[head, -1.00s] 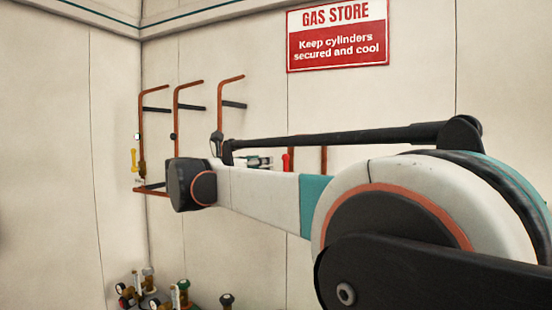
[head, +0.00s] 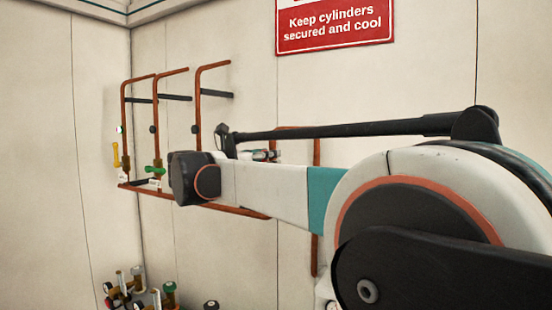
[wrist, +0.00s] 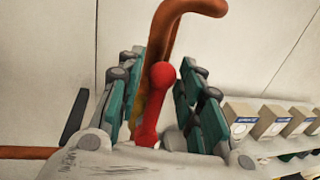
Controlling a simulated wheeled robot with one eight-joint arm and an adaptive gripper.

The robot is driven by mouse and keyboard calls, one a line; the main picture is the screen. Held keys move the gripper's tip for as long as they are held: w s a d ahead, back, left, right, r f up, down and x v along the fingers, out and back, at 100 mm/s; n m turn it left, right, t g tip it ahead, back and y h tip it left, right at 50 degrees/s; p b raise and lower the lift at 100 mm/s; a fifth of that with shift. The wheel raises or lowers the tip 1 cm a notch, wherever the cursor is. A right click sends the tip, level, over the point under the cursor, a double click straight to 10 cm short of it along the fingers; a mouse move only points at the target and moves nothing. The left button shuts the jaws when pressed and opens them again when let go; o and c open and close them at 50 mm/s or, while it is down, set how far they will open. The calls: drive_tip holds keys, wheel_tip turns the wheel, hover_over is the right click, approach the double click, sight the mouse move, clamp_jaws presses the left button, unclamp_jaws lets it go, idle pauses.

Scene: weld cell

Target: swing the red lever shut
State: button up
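The red lever (wrist: 159,80) shows in the wrist view, standing nearly upright in front of a copper pipe (wrist: 168,25). My gripper (wrist: 168,82) is open around it, with one teal and grey finger on the left and one on the right. A gap shows on the right side of the lever; the left finger looks closer, and I cannot tell if it touches. In the head view my arm hides the red lever, and only a small part of my gripper (head: 262,154) shows beyond the arm.
A yellow lever (head: 116,155) and a green handle (head: 155,169) sit on other copper pipes at the left wall corner. Cylinder valves (head: 125,285) stand below. Several pale boxes (wrist: 272,121) line the right of the wrist view. A red sign (head: 333,25) hangs above.

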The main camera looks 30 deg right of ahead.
drive_tip(key=shift+a, duration=0.3)
drive_tip(key=shift+d, duration=0.1)
clamp_jaws()
drive_tip(key=shift+w, duration=0.1)
drive_tip(key=w+a+f+n+t+b, duration=0.2)
drive_tip(key=n+b, duration=0.3)
drive_tip(key=n, duration=0.5)
drive_tip(key=w+a+f+n+t+b, duration=0.2)
drive_tip(key=w+f+n+b, duration=0.2)
drive_tip(key=n, duration=0.6)
drive_tip(key=shift+f+b, duration=0.7)
drive_tip(key=shift+f, duration=0.1)
drive_tip(key=shift+n, duration=0.3)
